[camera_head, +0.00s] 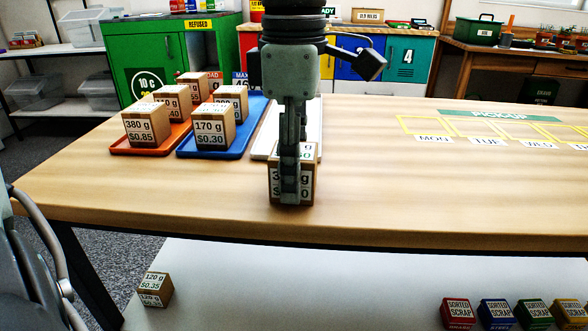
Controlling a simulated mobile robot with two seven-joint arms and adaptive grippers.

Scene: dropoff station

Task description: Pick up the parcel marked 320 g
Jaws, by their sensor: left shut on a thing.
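My left gripper (290,192) comes down from the top centre and is shut on a brown parcel (309,184) with a white label. The fingers cover the middle of the label, so only a leading 3, a "g" and a final 0 show; I cannot read the full weight. The parcel is upright at the front end of a white tray (259,149). I cannot tell whether it touches the table. My right gripper is not in view.
An orange tray (120,151) and a blue tray (186,152) hold several parcels, including 380 g and 170 g. The wooden table (420,190) is clear to the right, before the PICKUP strip (499,115). A 120 g parcel (156,289) sits lower, below the table.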

